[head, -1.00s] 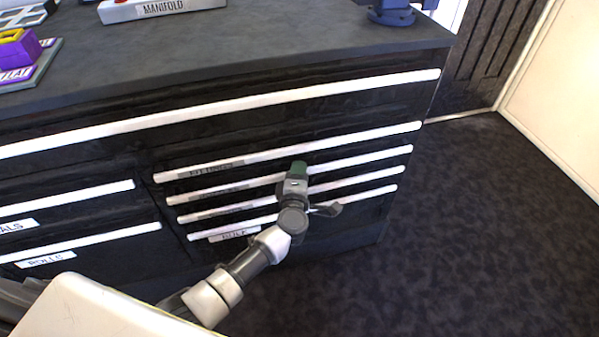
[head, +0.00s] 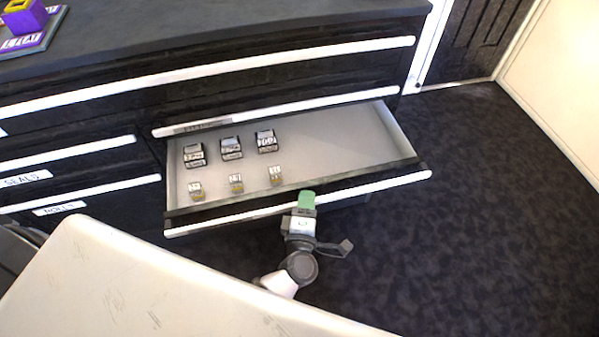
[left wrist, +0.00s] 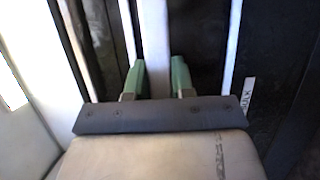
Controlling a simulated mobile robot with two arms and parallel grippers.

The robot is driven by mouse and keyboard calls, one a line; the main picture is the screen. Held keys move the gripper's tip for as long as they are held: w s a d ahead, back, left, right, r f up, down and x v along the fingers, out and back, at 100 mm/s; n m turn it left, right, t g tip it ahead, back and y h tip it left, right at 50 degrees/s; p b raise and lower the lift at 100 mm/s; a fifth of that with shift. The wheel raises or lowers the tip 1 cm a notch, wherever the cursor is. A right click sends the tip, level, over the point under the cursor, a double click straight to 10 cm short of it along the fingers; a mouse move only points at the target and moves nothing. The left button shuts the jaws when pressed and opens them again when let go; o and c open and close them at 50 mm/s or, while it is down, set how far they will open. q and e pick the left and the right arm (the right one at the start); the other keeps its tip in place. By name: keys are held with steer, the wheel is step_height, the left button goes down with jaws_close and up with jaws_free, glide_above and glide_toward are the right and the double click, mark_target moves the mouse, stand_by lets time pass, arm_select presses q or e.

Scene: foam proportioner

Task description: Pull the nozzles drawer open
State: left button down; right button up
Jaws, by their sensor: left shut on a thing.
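A drawer (head: 340,135) in the right-hand bank of the black cabinet stands pulled out, with its pale grey inside showing. Its own label cannot be read. Its long white handle (head: 380,187) runs along the front. My left gripper (head: 306,201), with green fingers, is at the middle of that handle and shut on it. In the left wrist view the white handle bar (left wrist: 154,40) passes between the two green fingers of my left gripper (left wrist: 159,80). My right gripper is not in view.
Several small black and brass-coloured pieces (head: 232,148) lie in the drawer's left half. The drawer above, with white handle (head: 300,108), is shut. A purple and yellow object (head: 25,18) stands on the cabinet top. Dark floor (head: 480,220) is clear at right.

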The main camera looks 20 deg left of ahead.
arm_select(q)
steer(key=s+d, duration=0.8)
steer(key=s, duration=0.4)
steer(key=shift+s+d, duration=0.3)
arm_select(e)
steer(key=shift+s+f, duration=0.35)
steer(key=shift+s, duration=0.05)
arm_select(q)
steer(key=c, duration=1)
jaws_free()
steer(key=shift+o, duration=0.2)
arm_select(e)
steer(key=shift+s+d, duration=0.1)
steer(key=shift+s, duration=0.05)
